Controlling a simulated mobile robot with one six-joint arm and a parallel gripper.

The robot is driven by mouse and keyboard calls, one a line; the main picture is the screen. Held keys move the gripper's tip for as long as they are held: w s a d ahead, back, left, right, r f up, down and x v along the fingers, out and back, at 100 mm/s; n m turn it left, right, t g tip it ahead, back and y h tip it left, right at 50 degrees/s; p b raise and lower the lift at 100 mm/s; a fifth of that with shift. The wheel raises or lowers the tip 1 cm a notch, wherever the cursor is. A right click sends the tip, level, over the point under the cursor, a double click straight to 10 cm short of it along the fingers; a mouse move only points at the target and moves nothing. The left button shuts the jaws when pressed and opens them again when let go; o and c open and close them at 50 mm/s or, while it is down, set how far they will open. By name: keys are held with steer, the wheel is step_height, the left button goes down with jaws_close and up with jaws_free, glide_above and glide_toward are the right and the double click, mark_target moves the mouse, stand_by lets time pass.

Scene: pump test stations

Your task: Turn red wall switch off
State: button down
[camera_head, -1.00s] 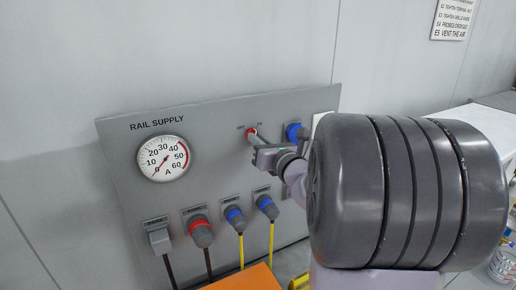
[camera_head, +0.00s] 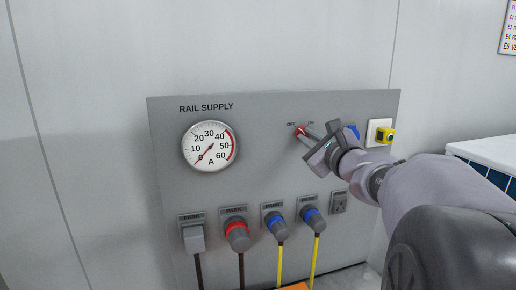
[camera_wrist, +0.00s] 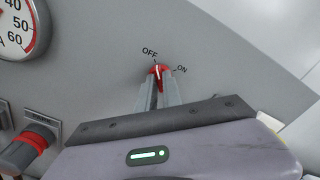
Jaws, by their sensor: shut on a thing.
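The red wall switch (camera_head: 301,131) is a small red knob on the grey rail supply panel, below small labels. In the wrist view the red knob (camera_wrist: 158,71) has a white pointer line and sits just below the OFF and ON labels. The line points up and slightly left, roughly toward OFF; its exact setting is hard to tell. My gripper (camera_head: 307,137) reaches in from the right, with its fingertips at the knob. In the wrist view my gripper (camera_wrist: 159,88) is shut on the knob, one grey finger on each side, partly hiding it.
The grey panel (camera_head: 260,170) carries a round ammeter (camera_head: 210,147), its needle near 0. Several plugs, one the red-ringed plug (camera_head: 236,235), line the lower edge. A blue connector (camera_head: 353,131) is just behind my gripper, and a yellow button box (camera_head: 385,135) is right of it.

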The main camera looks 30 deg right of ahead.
steer(key=shift+n+b, duration=0.6)
steer(key=shift+b, duration=0.05)
steer(key=c, duration=1.5)
jaws_free()
steer(key=shift+s, duration=0.1)
